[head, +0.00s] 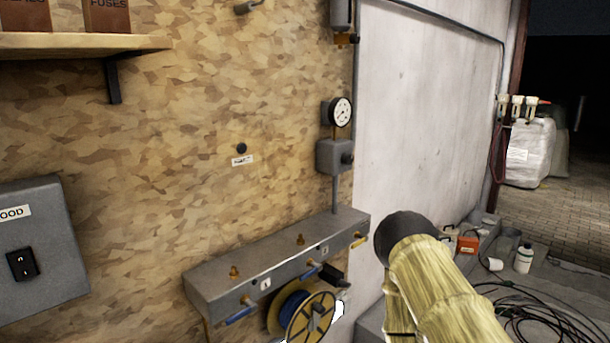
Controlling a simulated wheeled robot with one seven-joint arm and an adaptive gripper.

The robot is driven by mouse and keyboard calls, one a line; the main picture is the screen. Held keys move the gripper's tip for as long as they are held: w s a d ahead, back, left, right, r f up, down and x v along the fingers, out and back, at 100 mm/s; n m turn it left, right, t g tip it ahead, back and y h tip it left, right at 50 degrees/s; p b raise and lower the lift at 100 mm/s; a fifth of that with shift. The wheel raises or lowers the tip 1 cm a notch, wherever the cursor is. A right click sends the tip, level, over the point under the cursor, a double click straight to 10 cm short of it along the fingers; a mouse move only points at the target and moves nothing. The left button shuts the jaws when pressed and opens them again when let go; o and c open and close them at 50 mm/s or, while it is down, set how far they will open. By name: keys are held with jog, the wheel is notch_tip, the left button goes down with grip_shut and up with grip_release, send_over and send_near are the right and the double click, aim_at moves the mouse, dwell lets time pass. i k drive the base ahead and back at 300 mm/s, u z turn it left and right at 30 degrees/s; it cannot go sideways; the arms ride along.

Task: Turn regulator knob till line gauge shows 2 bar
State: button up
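A round white-faced gauge (341,111) in a dark case is on the wooden wall, near its right edge. Its needle and scale are too small to read. Right below it is a grey regulator box (330,157) with a dark knob (347,158) on its right side. A pipe runs down from the box to a grey manifold (225,282). My arm, in a yellow sleeve with a dark rounded joint, rises from the lower right, below and right of the knob. I cannot make out my gripper, and nothing is seen touching the knob.
The manifold has brass fittings and blue-handled valves. A yellow reel (305,318) with blue line is below it. A grey switch box (45,295) is at left, a shelf (80,42) above. A small black knob (241,148) sits over a label.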

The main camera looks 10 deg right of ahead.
aim_at(347, 159)
jog(key=z, duration=0.3)
jog(key=i, duration=1)
jog(key=z, duration=0.25)
